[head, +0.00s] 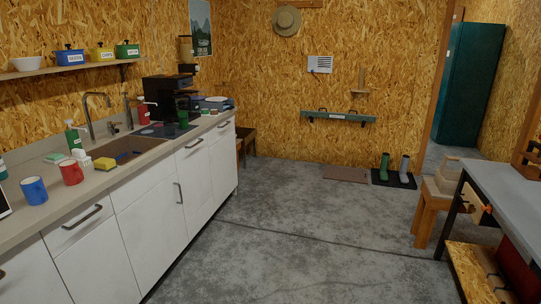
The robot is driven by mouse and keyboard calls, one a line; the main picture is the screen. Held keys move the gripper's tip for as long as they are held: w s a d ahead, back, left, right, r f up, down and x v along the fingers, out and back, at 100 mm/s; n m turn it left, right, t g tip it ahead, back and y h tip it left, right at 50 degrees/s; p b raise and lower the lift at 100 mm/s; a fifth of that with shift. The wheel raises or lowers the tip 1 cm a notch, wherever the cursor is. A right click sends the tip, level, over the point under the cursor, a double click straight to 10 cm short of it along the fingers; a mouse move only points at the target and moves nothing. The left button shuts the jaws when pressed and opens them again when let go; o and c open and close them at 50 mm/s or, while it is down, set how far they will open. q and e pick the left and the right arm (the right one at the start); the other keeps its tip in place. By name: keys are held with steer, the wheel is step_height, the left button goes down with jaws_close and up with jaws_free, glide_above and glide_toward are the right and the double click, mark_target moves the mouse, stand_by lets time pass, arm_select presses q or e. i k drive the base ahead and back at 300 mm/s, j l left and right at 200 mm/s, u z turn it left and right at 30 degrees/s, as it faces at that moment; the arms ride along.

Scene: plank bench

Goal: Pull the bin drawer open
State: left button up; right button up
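A row of white cabinet fronts runs under the counter (105,184) on the left, and all look shut. One front (80,235) has a dark slanting bar handle (82,217) near its top. The wide front (143,240) beyond it has an upright handle (179,193) at its far edge. Two farther fronts (192,180) (222,160) have bar handles (194,143) (224,124) near their tops. No label shows which one is the bin drawer. Neither of my grippers is in view.
The concrete floor (270,240) before the cabinets is clear. The counter holds a blue mug (34,191), a red mug (71,172), a sink (132,153) and a coffee machine (165,100). A workbench (505,185) and wooden stool (428,208) stand at right; boots (384,168) stand at the back.

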mark_target(192, 161)
steer(key=i, duration=2.15)
